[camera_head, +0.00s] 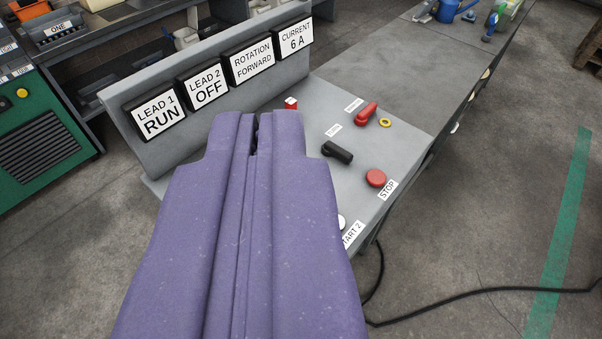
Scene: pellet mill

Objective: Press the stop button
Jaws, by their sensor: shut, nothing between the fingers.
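The red round stop button (375,178) sits near the front right corner of the grey control desk (408,134). A white STOP label (387,189) lies just beside it. My purple gripper (258,120) is shut and empty, reaching over the left part of the desk. Its tips are to the left of the stop button and apart from it. My gripper hides much of the desk's left side, and a white button (341,222) shows only partly at its edge, by a label ending in "ART 2".
A black lever knob (337,152) and a red lever knob (366,113) stand near the stop button. Display signs (205,84) line the sloped back panel, reading LEAD 1 RUN, LEAD 2 OFF, ROTATION FORWARD and CURRENT 6 A. A black cable (480,292) lies on the floor.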

